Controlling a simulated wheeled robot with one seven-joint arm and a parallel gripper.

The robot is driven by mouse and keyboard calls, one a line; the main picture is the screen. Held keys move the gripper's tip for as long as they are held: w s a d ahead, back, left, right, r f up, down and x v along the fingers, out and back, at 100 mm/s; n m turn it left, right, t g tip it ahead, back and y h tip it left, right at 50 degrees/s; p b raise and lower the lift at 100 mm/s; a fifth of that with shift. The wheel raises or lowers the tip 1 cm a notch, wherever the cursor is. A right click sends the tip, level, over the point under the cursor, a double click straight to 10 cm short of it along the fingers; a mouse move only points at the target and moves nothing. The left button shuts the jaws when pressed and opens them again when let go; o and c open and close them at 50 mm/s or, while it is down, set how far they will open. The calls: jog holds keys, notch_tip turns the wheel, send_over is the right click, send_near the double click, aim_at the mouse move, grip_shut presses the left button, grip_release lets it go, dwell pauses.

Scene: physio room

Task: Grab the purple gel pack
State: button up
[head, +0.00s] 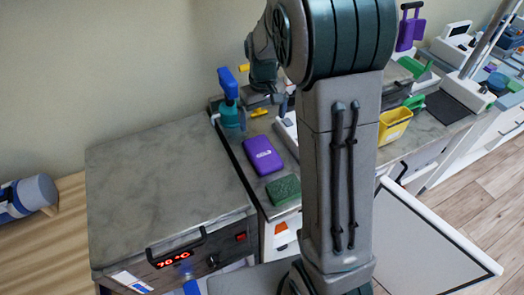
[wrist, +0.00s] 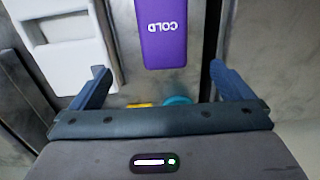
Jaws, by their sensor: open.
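The purple gel pack (head: 263,155) lies flat on the grey counter, behind a green sponge-like block (head: 283,188). In the wrist view the purple gel pack (wrist: 164,30) shows the word COLD, upside down, and its far end runs out of the top of the picture. My gripper (wrist: 160,80) is open and empty. The pack's near end lies in line with the gap between the two fingers, and no finger appears to touch it.
A teal bottle with a blue top (head: 229,103) stands behind the pack. A heating unit (head: 165,165) reading 70 °C stands left of it. A yellow bin (head: 395,125) is to the right, and a white panel (head: 420,245) sticks out at the front right.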

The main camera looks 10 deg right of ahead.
send_over(262, 151)
jog(key=f, duration=0.4)
jog(key=w+f, duration=0.1)
jog(key=f, duration=0.2)
jog(key=shift+d+p, duration=0.25)
jog(key=shift+p, duration=0.1)
jog(key=shift+s+f, duration=0.25)
jog(key=shift+f, duration=0.25)
jog(key=shift+s+a+f+p, duration=0.15)
jog(key=shift+f+p, duration=0.2)
jog(key=shift+f, duration=0.75)
jog(key=shift+s+a+f+p, duration=0.1)
jog(key=shift+f+p, duration=0.25)
jog(key=shift+f, duration=0.75)
jog(key=c, duration=1.1)
